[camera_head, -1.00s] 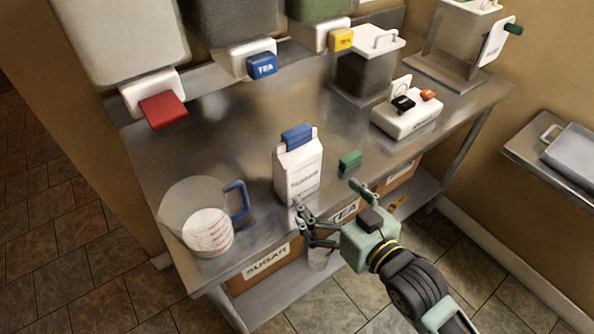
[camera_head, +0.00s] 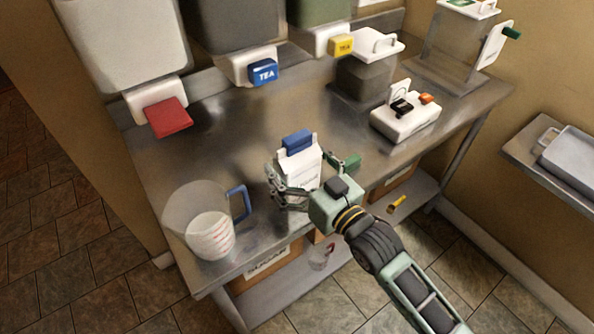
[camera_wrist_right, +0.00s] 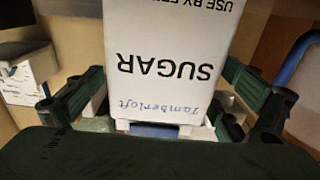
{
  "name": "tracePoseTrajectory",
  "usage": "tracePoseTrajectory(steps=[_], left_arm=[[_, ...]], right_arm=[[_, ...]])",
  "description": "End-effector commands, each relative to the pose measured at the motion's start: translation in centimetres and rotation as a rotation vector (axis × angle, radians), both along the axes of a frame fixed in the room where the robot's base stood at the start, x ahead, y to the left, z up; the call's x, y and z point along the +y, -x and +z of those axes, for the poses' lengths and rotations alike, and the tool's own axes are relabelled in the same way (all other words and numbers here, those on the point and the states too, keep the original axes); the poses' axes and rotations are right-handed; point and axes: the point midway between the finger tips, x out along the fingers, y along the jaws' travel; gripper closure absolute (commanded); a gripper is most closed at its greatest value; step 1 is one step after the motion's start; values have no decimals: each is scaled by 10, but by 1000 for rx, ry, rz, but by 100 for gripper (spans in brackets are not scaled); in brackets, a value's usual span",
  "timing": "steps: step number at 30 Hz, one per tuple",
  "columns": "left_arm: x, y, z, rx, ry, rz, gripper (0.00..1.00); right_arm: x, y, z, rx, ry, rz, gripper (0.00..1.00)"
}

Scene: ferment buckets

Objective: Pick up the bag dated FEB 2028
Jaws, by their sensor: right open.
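A white bag (camera_head: 300,165) with a blue clip (camera_head: 297,140) on top stands upright on the steel table. In the right wrist view the bag (camera_wrist_right: 165,60) fills the middle, printed SUGAR, with "Tamberloft" in blue handwriting. A "USE BY FE…" line is cut off by the frame edge, so the full date cannot be read. My right gripper (camera_head: 312,176) is open around the bag's near side, one finger at each side. In the wrist view both fingers show gaps to the bag. My left gripper is out of view.
A clear measuring jug (camera_head: 190,205) with a blue handle stands left of the bag. A white device (camera_head: 405,123) is further right.

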Motion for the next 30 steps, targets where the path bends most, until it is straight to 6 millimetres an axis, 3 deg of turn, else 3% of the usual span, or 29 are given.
tracePoseTrajectory(steps=[4,23,30], left_arm=[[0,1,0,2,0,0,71],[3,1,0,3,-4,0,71],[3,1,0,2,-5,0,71]], right_arm=[[0,0,-1,1,1,0,5],[0,1,-1,1,1,0,60],[0,0,1,-2,-1,0,60]])
